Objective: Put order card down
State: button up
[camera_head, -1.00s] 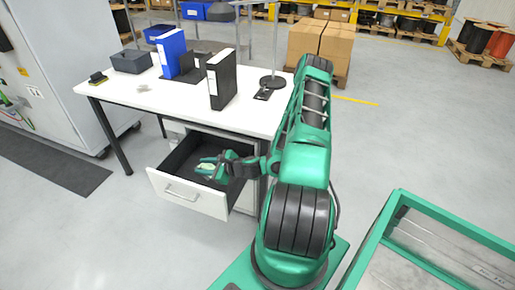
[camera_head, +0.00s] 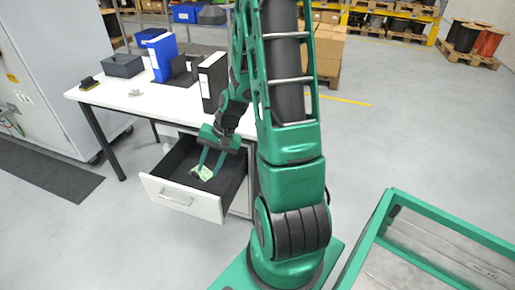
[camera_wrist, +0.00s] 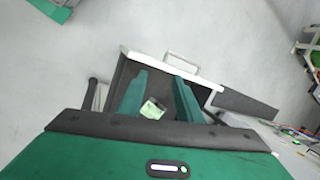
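The order card (camera_head: 203,173), a small pale green and white piece, lies inside the open desk drawer (camera_head: 181,196). My gripper (camera_head: 209,169) points down over the drawer with its two green fingers spread apart. In the wrist view the card (camera_wrist: 152,109) shows between the fingers (camera_wrist: 160,78), nearer the left one, with a gap on the right side. The fingers do not look closed on it. I cannot tell exactly how high the fingertips are above the drawer floor.
The white desk (camera_head: 150,103) above the drawer carries a blue binder (camera_head: 162,57), a black binder (camera_head: 213,80) and a dark box (camera_head: 123,66). A green-framed cart (camera_head: 430,225) stands at the right. The drawer around the card is mostly bare.

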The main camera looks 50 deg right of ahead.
jog(key=s+r+n+g+h, duration=0.2)
jog(key=s+r+n+h, duration=0.1)
jog(key=s+r, duration=1.6)
jog(key=s+n, duration=0.1)
jog(key=s, duration=0.1)
jog(key=shift+s+d+r+g, duration=0.2)
jog(key=shift+s+g, duration=0.1)
jog(key=shift+g, duration=0.1)
jog(key=shift+w+f, duration=0.3)
jog(key=shift+w, duration=0.35)
